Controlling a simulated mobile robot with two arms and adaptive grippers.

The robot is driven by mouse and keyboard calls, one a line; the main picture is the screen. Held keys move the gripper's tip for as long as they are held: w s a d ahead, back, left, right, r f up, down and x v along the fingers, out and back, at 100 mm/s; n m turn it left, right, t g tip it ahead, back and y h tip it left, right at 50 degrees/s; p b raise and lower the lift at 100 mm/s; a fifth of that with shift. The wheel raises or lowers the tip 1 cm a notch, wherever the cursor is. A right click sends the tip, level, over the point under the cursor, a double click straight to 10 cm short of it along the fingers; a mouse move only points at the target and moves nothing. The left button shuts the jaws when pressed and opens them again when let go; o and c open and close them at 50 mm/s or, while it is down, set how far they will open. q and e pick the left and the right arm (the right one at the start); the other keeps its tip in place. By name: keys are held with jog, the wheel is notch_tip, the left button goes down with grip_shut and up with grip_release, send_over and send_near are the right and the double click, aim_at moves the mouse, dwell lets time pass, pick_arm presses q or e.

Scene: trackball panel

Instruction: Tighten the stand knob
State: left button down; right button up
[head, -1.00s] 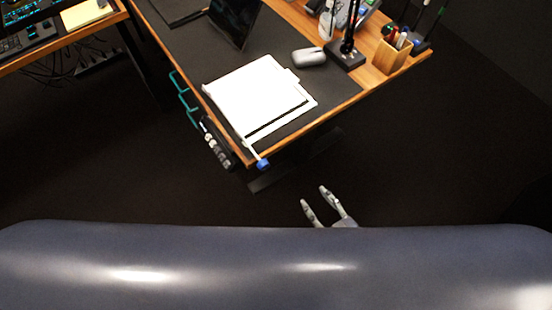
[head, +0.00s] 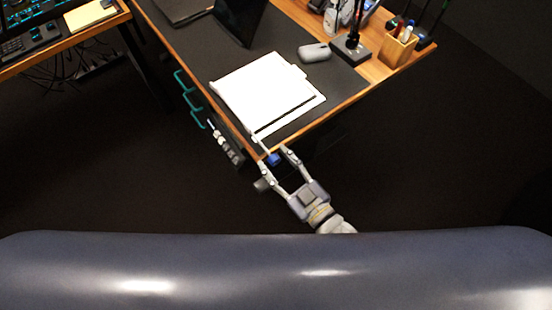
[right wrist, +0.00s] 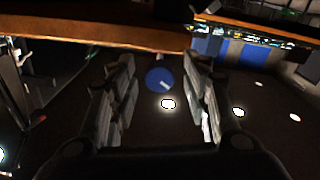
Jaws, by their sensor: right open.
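The blue stand knob (head: 273,159) is at the front corner of the desk, at the end of a thin pale bar by the white stand (head: 262,90). In the right wrist view, the round blue knob (right wrist: 159,80) shows face-on between the fingers, with a small pale mark on it. My right gripper (head: 277,160) is open, its fingertips on either side of the knob. In the right wrist view, dark gaps show between the knob and both fingers (right wrist: 158,92); the gripper looks empty. My left gripper is not in view.
The wooden desk edge (right wrist: 100,32) runs just above the knob in the wrist view. Teal hooks (head: 188,98) and a dark strip with pale parts (head: 224,142) hang along the desk's left side. A mouse (head: 314,53) and pen box (head: 397,46) stand farther back.

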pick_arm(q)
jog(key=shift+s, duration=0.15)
pick_arm(e)
jog(key=shift+w+a, duration=0.25)
jog(key=shift+w, duration=0.1)
jog(key=shift+c, duration=0.5)
jog(key=c, duration=0.9)
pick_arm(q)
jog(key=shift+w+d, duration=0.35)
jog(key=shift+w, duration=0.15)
pick_arm(e)
grip_shut()
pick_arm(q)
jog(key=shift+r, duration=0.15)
pick_arm(e)
jog(key=shift+m, duration=0.3)
jog(key=shift+m+p, duration=0.4)
jog(key=shift+m, duration=0.5)
jog(key=m, duration=0.2)
jog(key=shift+m, duration=0.3)
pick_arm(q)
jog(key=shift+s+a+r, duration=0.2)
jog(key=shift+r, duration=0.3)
pick_arm(e)
jog(key=m, duration=0.5)
jog(key=shift+d, duration=0.1)
jog(key=shift+m, duration=0.3)
